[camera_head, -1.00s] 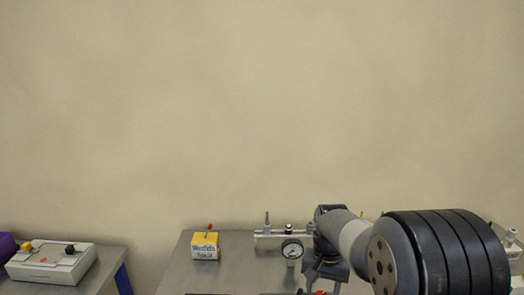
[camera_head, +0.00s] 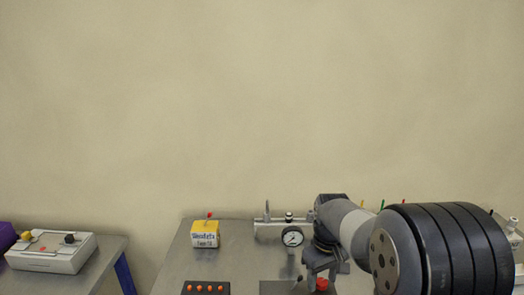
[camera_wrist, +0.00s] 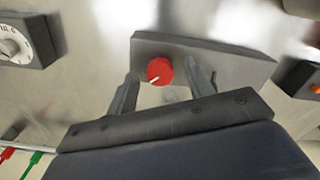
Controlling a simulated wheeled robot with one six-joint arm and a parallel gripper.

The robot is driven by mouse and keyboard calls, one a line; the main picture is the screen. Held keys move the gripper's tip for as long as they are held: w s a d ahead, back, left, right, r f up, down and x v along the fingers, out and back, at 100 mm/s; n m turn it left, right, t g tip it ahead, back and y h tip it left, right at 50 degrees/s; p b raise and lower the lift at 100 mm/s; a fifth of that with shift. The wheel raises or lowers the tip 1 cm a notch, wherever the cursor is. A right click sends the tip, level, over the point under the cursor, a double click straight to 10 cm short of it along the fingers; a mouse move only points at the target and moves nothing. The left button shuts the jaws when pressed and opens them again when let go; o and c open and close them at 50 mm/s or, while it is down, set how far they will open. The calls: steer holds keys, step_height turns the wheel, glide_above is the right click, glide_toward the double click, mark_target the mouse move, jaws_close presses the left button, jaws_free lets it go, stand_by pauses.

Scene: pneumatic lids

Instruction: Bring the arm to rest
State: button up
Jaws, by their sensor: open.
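My arm (camera_head: 352,228) reaches in from the lower right of the head view, bent over the steel bench. My gripper (camera_wrist: 160,70) points down and is open. In the wrist view its two dark fingers stand apart, one on each side of a red knob (camera_wrist: 159,71) with a white mark. The knob sits on a grey plate (camera_wrist: 225,66). In the head view the red knob (camera_head: 322,284) shows just below the gripper (camera_head: 320,268). I cannot tell whether the fingers are level with the knob or above it. Nothing is held.
A yellow and white box (camera_head: 205,235) stands on the bench (camera_head: 232,265). Right of it are a round gauge (camera_head: 292,237) and a metal fitting (camera_head: 268,228). A black strip with orange buttons (camera_head: 206,288) lies in front. A white case (camera_head: 50,252) sits on the left table.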

steer(key=n+b, duration=0.1)
steer(key=n, duration=0.3)
steer(key=shift+f+n+b, duration=0.1)
steer(key=shift+n+b, duration=0.25)
steer(key=shift+n, duration=0.05)
steer(key=n+b, duration=0.2)
steer(key=n, duration=0.2)
steer(key=shift+r+n, duration=0.3)
steer(key=shift+r, duration=0.75)
steer(key=shift+a, duration=0.1)
